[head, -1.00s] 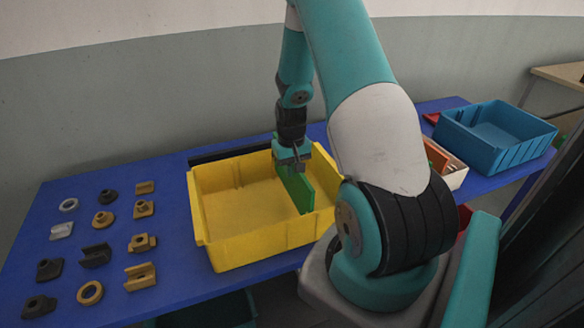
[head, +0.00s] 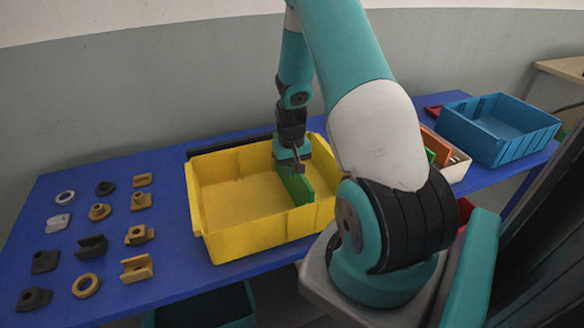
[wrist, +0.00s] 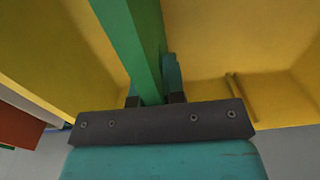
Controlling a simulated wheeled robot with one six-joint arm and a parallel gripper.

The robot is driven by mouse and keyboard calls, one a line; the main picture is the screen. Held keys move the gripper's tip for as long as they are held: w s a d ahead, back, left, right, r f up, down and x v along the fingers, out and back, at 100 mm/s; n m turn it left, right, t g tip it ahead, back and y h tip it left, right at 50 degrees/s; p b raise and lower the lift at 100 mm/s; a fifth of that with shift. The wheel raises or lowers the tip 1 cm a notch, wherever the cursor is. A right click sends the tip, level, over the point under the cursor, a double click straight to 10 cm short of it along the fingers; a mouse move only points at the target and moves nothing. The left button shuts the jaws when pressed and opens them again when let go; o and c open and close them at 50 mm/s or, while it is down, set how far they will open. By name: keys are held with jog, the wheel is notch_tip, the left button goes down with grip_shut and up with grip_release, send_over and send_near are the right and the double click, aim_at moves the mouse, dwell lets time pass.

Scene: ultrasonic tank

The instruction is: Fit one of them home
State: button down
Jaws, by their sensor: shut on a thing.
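My gripper (head: 294,163) is shut on the upper edge of a green divider panel (head: 299,189). The divider stands on edge inside the right part of the yellow bin (head: 225,243). In the wrist view the green divider (wrist: 135,40) runs out from between my fingers (wrist: 155,100). A thin raised rib (wrist: 240,98) shows on the yellow wall to its right. I cannot tell whether the divider's lower edge or ends touch the bin or sit in a slot.
A white box (head: 458,172) holding orange and green panels stands right of the bin, partly behind my arm. A blue bin (head: 480,145) stands beyond it. Several small grey, black and tan parts lie in rows on the blue table (head: 110,275) at left.

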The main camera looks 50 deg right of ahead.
jog(key=shift+f, duration=0.35)
jog(key=c, duration=1.1)
grip_release()
notch_tip(320, 180, up, 18)
jog(key=shift+f+b, duration=0.25)
jog(key=shift+b, duration=0.15)
